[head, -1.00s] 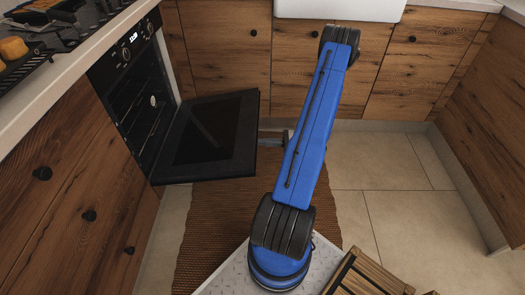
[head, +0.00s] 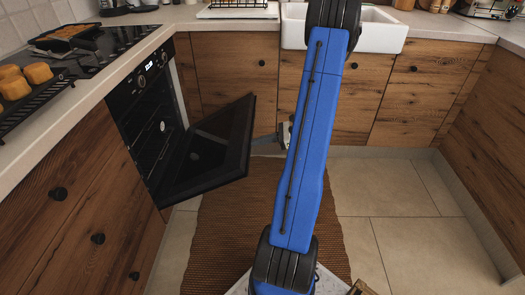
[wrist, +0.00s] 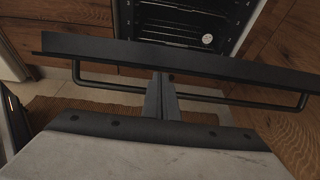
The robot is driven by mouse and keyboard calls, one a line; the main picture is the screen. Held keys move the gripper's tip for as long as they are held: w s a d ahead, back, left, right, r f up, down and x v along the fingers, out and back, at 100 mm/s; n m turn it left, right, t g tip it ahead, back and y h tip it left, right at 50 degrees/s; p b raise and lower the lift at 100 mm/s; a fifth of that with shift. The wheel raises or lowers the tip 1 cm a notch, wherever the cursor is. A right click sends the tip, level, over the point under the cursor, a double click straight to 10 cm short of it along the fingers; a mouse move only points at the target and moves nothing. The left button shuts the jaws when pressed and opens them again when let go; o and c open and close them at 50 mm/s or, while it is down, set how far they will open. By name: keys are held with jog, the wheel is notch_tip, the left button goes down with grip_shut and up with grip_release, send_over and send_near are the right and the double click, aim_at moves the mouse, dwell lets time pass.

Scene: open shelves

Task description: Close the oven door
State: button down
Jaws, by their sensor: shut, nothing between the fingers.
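The oven (head: 145,115) is built into the left run of cabinets. Its black door (head: 212,155) is hinged at the bottom and stands partly open, tilted up at an angle. In the wrist view the door (wrist: 190,62) crosses as a dark band, with its bar handle (wrist: 110,86) on the near side. My gripper (head: 257,141) is shut and empty at the outer side of the door; the arm hides part of it. In the wrist view its fingers (wrist: 162,78) reach the door near the middle of the handle. I cannot tell whether they touch it.
A stovetop (head: 100,50) with a rack of bread-like pieces (head: 22,90) is on the left counter. A white sink (head: 385,30) is at the back. A brown striped rug (head: 235,220) lies below the door. Tiled floor on the right (head: 400,215) is clear.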

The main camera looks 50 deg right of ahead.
jog(key=w+a+r, duration=0.1)
jog(key=w+r, duration=0.1)
jog(key=r, duration=0.1)
jog(key=w+a+r+g+h, duration=0.1)
jog(key=a+r, duration=0.1)
jog(key=r, duration=0.2)
jog(key=w+a+r+g, duration=0.1)
jog(key=w+a+r, duration=0.1)
jog(key=r, duration=0.1)
jog(key=shift+w+r+h, duration=0.15)
jog(key=shift+w+h, duration=0.2)
jog(key=shift+h, duration=0.05)
jog(key=w+a+r+g+h, duration=0.1)
jog(key=w+a+r, duration=0.6)
jog(key=w+a, duration=0.2)
jog(key=w+a+r+g+h, duration=0.2)
jog(key=w+a+r, duration=0.6)
jog(key=w, duration=0.5)
jog(key=shift+a+g, duration=0.3)
jog(key=shift+a, duration=0.5)
